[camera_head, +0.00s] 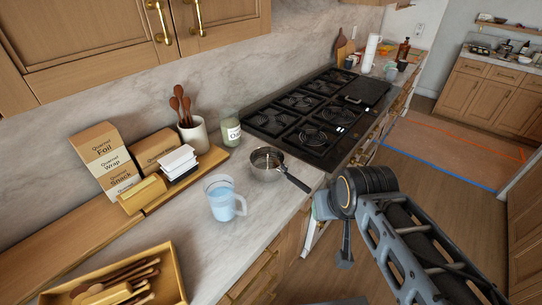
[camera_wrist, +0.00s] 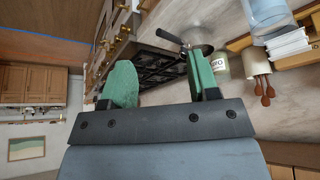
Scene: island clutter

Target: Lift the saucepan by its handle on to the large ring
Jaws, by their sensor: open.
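The saucepan (camera_head: 266,167) is a small steel pan standing on the marble counter, just in front of the hob. Its dark handle (camera_head: 297,183) points toward the counter's front edge and my arm. The black gas hob (camera_head: 290,143) has several rings under grates; I cannot tell which is the large one. My gripper (camera_wrist: 160,68) is open and empty, its green fingers apart. In the wrist view the pan's handle (camera_wrist: 168,37) shows beyond the fingers, near the right one, which partly hides the pan. In the head view my gripper is beside the handle's end, fingers mostly hidden.
A wooden tray (camera_head: 205,163) holds boxes and a utensil crock (camera_head: 193,136). A utensil box (camera_head: 170,262) is at front left. Bare counter surrounds the pan's front.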

